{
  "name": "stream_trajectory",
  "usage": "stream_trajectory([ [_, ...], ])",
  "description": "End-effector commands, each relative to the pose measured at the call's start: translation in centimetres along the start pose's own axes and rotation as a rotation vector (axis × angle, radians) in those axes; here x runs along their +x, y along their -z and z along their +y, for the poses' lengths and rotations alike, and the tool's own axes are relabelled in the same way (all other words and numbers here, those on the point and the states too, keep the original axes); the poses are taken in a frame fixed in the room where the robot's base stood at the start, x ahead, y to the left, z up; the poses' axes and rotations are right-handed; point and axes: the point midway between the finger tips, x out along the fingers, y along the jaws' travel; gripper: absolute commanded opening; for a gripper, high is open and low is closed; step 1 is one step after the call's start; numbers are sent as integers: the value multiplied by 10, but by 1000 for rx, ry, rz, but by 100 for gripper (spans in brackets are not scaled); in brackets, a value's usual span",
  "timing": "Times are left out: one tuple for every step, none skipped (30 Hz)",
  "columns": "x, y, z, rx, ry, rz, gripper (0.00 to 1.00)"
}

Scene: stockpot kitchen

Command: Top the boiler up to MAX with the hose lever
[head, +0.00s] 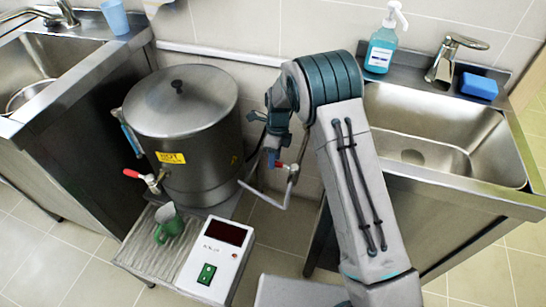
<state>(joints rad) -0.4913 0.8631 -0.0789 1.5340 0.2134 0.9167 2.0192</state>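The boiler (185,125) is a round steel pot with its lid (180,95) on and a yellow HOT label. A narrow upright tube with blue parts (131,138) is on its left side, perhaps the level gauge; its level and any MAX mark are too small to read. A bent grey pipe (284,206) is right of the boiler, with a small red piece (279,164) near its top that may be the hose lever. My gripper (272,148) points down close beside that piece; I cannot tell whether they touch or how its fingers stand.
A white control box (214,262) has a dark display and green switch.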

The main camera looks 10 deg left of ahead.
Motion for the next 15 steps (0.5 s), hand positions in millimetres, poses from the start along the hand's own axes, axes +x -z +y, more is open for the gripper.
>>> stream_trajectory([
  [0,0,0,-1,-1,1,38],
  [0,0,0,-1,-2,1,38],
  [1,0,1,-2,-2,1,38],
  [1,0,1,-2,-2,2,38],
  [1,0,1,-2,-2,2,38],
  [1,0,1,-3,-3,2,38],
  [0,0,1,-3,-3,2,38],
  [-1,0,1,-3,-3,2,38],
  [-3,0,1,-3,-2,2,38],
  [-5,0,1,-3,-2,2,38],
  [-9,0,1,-3,-1,2,38],
  [-14,0,1,-3,0,1,38],
  [-19,0,1,-3,0,1,38],
  [-25,0,1,-3,0,1,38],
  [-34,-1,1,-4,1,0,38],
])
